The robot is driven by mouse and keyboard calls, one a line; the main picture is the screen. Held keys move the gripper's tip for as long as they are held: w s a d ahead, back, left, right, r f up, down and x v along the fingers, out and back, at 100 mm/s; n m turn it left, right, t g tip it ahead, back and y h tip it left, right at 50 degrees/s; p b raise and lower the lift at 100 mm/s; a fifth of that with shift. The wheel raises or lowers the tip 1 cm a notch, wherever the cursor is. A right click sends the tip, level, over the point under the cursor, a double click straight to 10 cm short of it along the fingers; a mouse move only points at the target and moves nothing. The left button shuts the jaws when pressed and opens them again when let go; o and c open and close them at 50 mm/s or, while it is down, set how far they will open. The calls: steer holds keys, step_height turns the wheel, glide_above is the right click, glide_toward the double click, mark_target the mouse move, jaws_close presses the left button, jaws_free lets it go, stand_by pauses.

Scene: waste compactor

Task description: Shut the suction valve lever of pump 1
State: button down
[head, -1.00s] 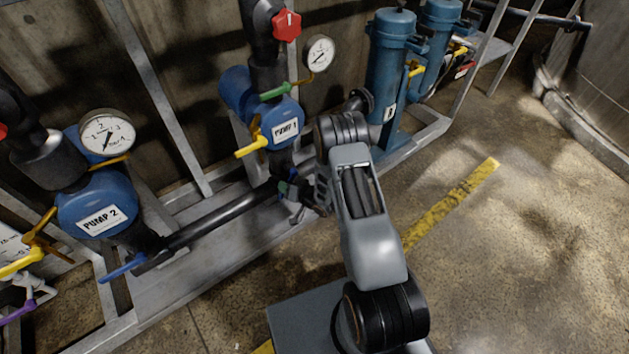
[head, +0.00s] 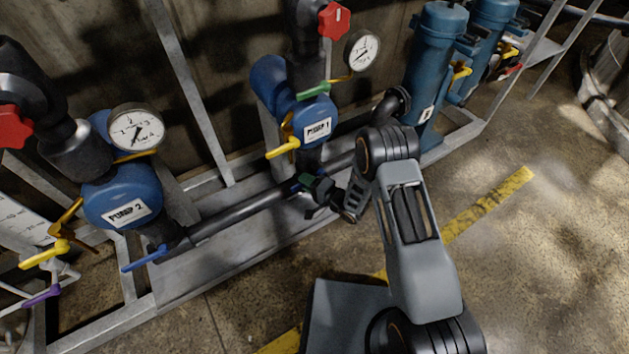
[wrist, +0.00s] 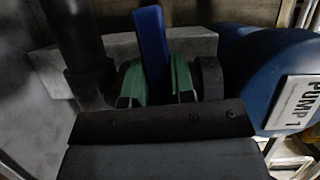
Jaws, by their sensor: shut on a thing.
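The blue suction valve lever of pump 1 (wrist: 152,42) stands between the two green finger pads in the wrist view, its free end showing beyond them. My gripper (wrist: 156,82) is shut on it. In the head view my gripper (head: 311,190) is low, just below the blue pump 1 body (head: 290,108). Only a small blue bit of the lever shows there. The valve body and the lever's pivot are hidden by my gripper, so I cannot tell the lever's angle to the pipe.
Pump 1 also has a green lever (head: 313,91), a yellow lever (head: 283,149) and a red handwheel (head: 333,20). Pump 2 (head: 120,200) with its own blue lever (head: 143,258) stands left. A dark pipe (head: 240,213) runs along the metal frame. Floor at right is free.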

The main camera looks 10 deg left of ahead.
steer(key=shift+r+m, duration=0.3)
steer(key=shift+m, duration=0.1)
stand_by(0.3)
steer(key=c, duration=1)
jaws_free()
steer(key=shift+o, duration=0.2)
steer(key=shift+d, duration=0.1)
steer(key=p+v, duration=0.2)
steer(key=v, duration=1.1)
steer(key=shift+s+d+f+p, duration=0.25)
steer(key=shift+p, duration=0.1)
